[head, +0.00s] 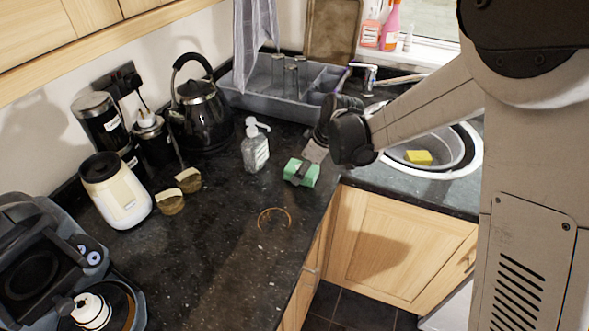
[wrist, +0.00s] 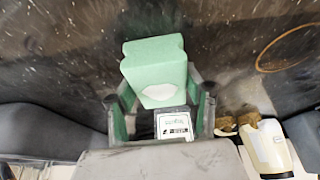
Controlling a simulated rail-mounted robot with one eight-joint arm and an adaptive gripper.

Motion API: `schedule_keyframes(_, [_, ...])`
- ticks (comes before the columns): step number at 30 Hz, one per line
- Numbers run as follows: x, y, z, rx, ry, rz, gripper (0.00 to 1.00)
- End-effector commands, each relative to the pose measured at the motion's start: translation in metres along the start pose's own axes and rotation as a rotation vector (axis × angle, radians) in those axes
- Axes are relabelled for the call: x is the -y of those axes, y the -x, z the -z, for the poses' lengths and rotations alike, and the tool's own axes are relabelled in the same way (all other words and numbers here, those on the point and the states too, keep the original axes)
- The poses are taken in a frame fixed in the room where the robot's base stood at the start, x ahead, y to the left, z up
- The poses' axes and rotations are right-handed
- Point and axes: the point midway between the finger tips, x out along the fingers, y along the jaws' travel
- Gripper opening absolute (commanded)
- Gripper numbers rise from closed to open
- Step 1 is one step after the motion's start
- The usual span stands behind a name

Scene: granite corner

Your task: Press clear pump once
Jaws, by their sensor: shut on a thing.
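The clear pump bottle (head: 255,150) stands upright on the dark counter in the head view, with a white pump head and a pale label. My gripper (head: 300,173) is to its right and a little nearer the camera, apart from it. My gripper is shut on a green block (head: 308,177), which looks like a sponge. In the wrist view the green block (wrist: 155,65) shows between and beyond the fingers of my gripper (wrist: 160,98). The pump bottle does not show in the wrist view.
A black kettle (head: 201,118) stands behind the bottle, left of a grey dish rack (head: 270,108). Two small brown-green jars (head: 188,181) and a cream canister (head: 116,192) are to the left. The sink with a yellow sponge (head: 418,157) is right. Counter in front is mostly clear.

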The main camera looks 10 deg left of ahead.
Motion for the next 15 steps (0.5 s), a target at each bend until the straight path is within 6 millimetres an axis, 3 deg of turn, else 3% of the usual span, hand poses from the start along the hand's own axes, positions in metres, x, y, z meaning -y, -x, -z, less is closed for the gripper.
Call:
schedule_keyframes(10, [0.0003,0.0014,-0.0029,0.0,0.001,0.0,0.2])
schedule_keyframes(11, [0.0003,0.0014,-0.0029,0.0,0.001,0.0,0.46])
schedule_keyframes(15, [0.0003,0.0014,-0.0028,0.0,0.001,0.0,0.65])
